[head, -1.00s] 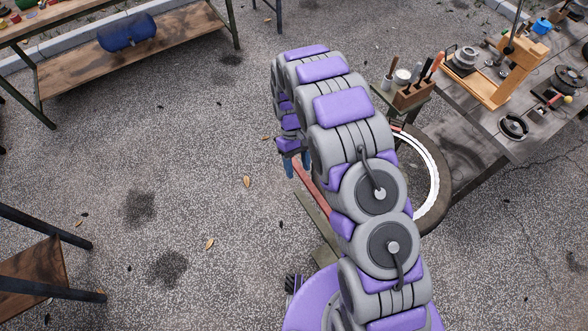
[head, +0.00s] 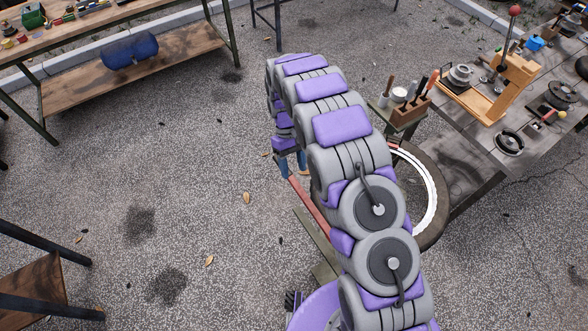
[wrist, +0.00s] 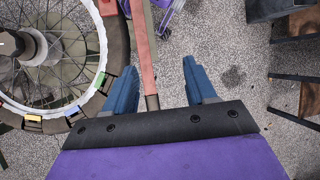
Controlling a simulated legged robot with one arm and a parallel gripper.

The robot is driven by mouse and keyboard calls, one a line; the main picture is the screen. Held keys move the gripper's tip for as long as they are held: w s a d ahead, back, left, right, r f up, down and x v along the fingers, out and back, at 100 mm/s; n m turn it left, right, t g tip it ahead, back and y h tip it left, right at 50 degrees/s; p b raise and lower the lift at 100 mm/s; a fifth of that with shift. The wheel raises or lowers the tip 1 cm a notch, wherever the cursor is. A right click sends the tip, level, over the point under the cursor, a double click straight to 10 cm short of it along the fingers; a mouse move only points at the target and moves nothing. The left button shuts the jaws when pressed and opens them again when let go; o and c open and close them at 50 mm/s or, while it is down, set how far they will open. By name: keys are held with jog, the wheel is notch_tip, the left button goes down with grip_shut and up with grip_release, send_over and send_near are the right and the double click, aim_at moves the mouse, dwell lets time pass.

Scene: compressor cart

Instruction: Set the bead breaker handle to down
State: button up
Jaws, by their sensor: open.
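A long red bar (head: 310,206), which looks like the bead breaker handle, runs beside the spoked wheel and tyre (head: 432,205). In the wrist view the bar (wrist: 141,48) comes down from the top edge, and its dark lower end appears between my two blue fingers. My gripper (head: 292,164) is near the bar's far end in the head view. In the wrist view my gripper (wrist: 160,68) is open, with the bar closer to the left finger. I cannot tell whether the bar is at finger depth or below. My arm hides part of the wheel and stand.
A grey workbench (head: 478,150) with tools and an orange stand (head: 516,80) is at the right. A small tool caddy (head: 408,112) stands beside it. A wooden bench (head: 180,55) with a blue tank (head: 130,52) is at upper left. The paved ground at left is open.

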jog(key=p+v, duration=0.2)
jog(key=v, duration=0.5)
jog(key=shift+w+a+r, duration=0.15)
jog(key=shift+w+a, duration=0.1)
jog(key=shift+a, duration=0.1)
jog(key=shift+d, duration=0.1)
dwell(0.5)
jog(key=shift+c, duration=0.3)
